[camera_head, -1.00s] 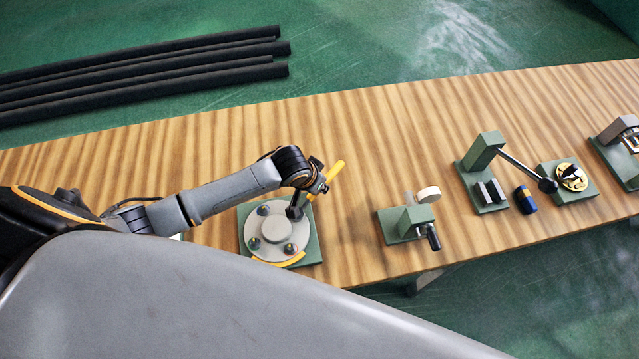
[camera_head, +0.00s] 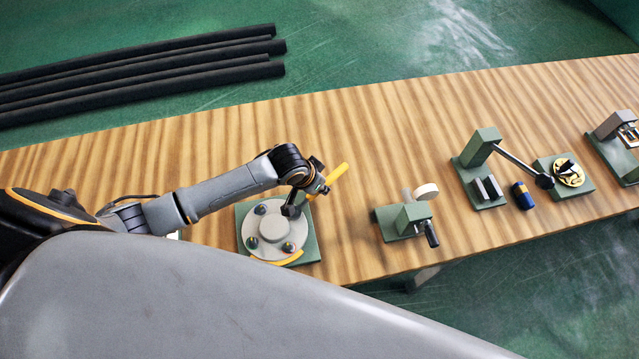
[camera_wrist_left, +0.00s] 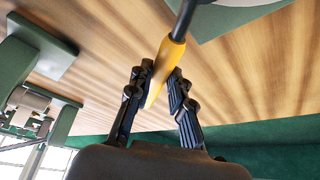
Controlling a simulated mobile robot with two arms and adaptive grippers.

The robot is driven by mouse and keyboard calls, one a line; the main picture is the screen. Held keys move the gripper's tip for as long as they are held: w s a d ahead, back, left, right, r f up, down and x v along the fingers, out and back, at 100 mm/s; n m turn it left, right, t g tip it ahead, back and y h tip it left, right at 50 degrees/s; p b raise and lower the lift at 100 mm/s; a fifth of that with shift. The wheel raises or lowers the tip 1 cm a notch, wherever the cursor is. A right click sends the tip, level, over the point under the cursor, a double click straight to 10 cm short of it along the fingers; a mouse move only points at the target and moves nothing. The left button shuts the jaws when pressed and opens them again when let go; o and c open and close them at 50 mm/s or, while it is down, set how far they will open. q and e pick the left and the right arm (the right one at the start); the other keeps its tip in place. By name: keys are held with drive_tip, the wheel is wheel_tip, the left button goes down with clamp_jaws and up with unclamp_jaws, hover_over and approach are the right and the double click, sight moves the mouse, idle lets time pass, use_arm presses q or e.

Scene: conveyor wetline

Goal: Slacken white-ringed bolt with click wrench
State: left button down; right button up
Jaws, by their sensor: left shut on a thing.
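The click wrench has a yellow handle (camera_head: 337,175) and a dark head (camera_head: 291,210) over the upper right bolt of a round grey flange (camera_head: 273,224). Whether the head is seated on that bolt cannot be told. My left gripper (camera_head: 318,186) is at the handle; in the left wrist view it (camera_wrist_left: 162,68) is shut on the yellow handle (camera_wrist_left: 166,62), with a finger on each side. Several dark bolts sit on the flange, among them a lower right bolt (camera_head: 288,247). A white ring cannot be made out clearly, and the bolt under the wrench is hidden. My right gripper is out of view.
The flange sits on a green base plate (camera_head: 310,250) with a yellow arc (camera_head: 278,260) at its front. Further right are a lever fixture (camera_head: 482,148) and a blue cylinder (camera_head: 523,196). Bare wooden table (camera_head: 345,225) lies between.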

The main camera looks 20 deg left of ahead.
use_arm(q)
drive_tip(key=shift+r, duration=1.25)
idle(1.6)
drive_tip(key=shift+r, duration=2.45)
